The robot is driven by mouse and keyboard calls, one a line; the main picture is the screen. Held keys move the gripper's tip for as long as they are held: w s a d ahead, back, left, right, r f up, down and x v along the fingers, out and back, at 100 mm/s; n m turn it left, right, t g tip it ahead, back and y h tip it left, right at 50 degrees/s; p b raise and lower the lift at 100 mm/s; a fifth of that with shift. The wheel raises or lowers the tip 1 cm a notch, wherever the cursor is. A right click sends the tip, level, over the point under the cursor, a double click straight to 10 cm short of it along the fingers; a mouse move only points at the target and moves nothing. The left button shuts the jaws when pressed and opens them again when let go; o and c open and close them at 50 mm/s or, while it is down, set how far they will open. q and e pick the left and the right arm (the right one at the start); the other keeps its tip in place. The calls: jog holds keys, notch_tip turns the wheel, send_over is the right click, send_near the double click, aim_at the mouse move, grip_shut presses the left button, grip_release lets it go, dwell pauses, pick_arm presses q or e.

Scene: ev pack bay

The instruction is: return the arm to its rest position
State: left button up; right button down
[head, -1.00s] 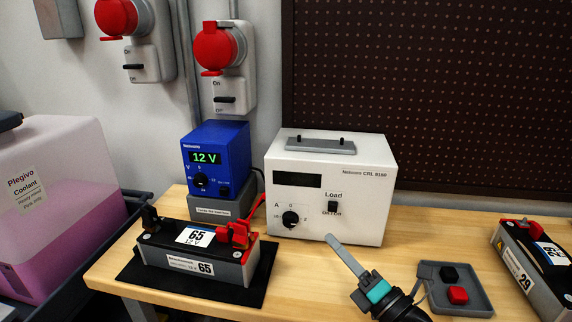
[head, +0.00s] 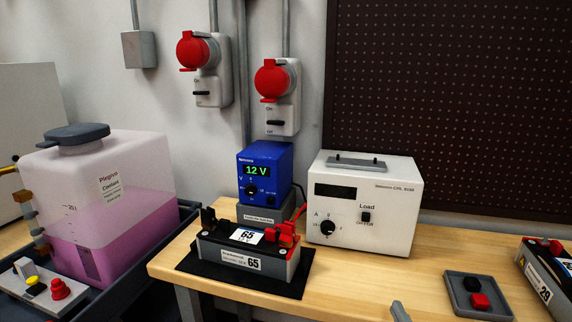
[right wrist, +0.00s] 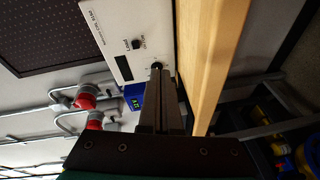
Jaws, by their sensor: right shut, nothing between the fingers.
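My right gripper (head: 399,312) barely shows at the bottom edge of the head view, with only its grey tip in frame, over the front of the bench. In the right wrist view its two long grey fingers (right wrist: 162,115) lie together, shut with nothing between them. The fingers overlap the view of the white load unit and the bench edge; I see no contact. The rest of my right arm is out of the head view. My left gripper is in neither view.
The wooden bench (head: 350,285) bears battery module 65 (head: 250,255) on a black mat, a blue 12 V supply (head: 265,175), a white load unit (head: 365,205), a grey tray (head: 478,296) with two caps and module 29 (head: 548,275). A pink coolant tank (head: 100,210) stands left.

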jog(key=s+a+f+m+g, duration=0.2)
jog(key=s+f+m+g, duration=0.2)
jog(key=s, duration=0.4)
jog(key=s+a+f+m+g, duration=0.1)
jog(key=s+f+m+g, duration=0.35)
jog(key=s, duration=0.35)
jog(key=s+a+f+m+g, duration=0.2)
jog(key=s+f+m+g, duration=0.25)
jog(key=s, duration=0.35)
notch_tip(320, 180, down, 19)
jog(key=d+g, duration=0.1)
jog(key=d, duration=0.1)
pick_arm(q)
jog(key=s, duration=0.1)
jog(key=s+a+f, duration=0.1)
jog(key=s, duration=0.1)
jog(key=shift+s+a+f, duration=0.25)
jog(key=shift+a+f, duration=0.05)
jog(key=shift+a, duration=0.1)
pick_arm(e)
jog(key=s+d+f, duration=0.2)
jog(key=s+f, duration=0.3)
jog(key=f, duration=0.2)
jog(key=s+d+f, duration=0.3)
jog(key=s+f, duration=0.2)
jog(key=f, duration=0.2)
jog(key=shift+s+f+g, duration=0.3)
jog(key=shift+s+f, duration=0.05)
jog(key=shift+d, duration=0.1)
